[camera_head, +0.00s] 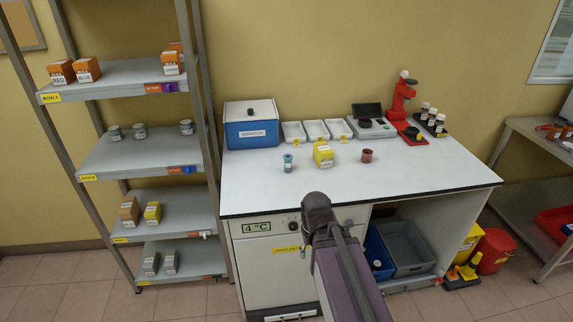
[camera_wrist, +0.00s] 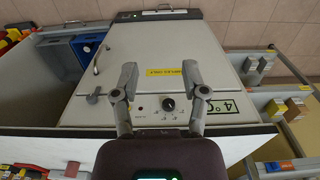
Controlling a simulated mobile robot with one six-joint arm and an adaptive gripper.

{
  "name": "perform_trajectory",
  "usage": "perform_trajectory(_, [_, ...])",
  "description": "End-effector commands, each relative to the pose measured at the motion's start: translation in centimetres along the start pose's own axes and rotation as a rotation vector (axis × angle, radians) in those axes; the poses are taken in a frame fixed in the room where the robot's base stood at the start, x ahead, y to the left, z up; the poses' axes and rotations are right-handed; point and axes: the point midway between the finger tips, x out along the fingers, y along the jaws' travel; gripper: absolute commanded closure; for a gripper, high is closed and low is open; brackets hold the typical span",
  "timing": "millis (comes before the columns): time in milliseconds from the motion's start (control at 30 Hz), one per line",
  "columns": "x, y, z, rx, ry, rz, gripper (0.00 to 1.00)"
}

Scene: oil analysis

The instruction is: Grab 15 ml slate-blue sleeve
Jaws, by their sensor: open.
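A small slate-blue cylinder (camera_head: 288,163), which looks like the sleeve, stands upright on the white worktop (camera_head: 400,176), left of a yellow box. Its volume marking is too small to read. My gripper (camera_wrist: 163,88) is open and empty in the wrist view, its two fingers apart in front of the white cabinet (camera_wrist: 165,60) under the worktop. In the head view my arm reaches to the worktop's front edge, and the fingers cannot be made out. The slate-blue cylinder is not clear in the wrist view.
A yellow box (camera_head: 323,154) and a dark red cylinder (camera_head: 367,156) stand right of the slate-blue one. A blue cooler box (camera_head: 251,125), white trays (camera_head: 314,130) and a red device (camera_head: 402,98) line the back. The worktop's front strip is clear. A shelf rack (camera_head: 140,157) stands left.

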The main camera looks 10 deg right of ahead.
Motion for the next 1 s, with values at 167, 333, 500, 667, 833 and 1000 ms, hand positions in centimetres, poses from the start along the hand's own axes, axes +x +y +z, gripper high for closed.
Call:
perform_trajectory(167, [0.0,0.0,-0.1,-0.003,0.002,-0.003,0.13])
perform_trajectory(333, [0.2,-0.3,-1.9,-0.04,0.04,-0.043,0.09])
perform_trajectory(500, [0.4,-1.1,-6.8,-0.133,0.162,-0.147,0.09])
perform_trajectory(667, [-0.3,-1.6,-13.9,-0.257,0.374,-0.265,0.09])
perform_trajectory(833, [-2.5,-0.7,-22.3,-0.358,0.667,-0.338,0.09])
perform_trajectory(1000, [-5.2,1.8,-29.1,-0.396,0.933,-0.328,0.09])
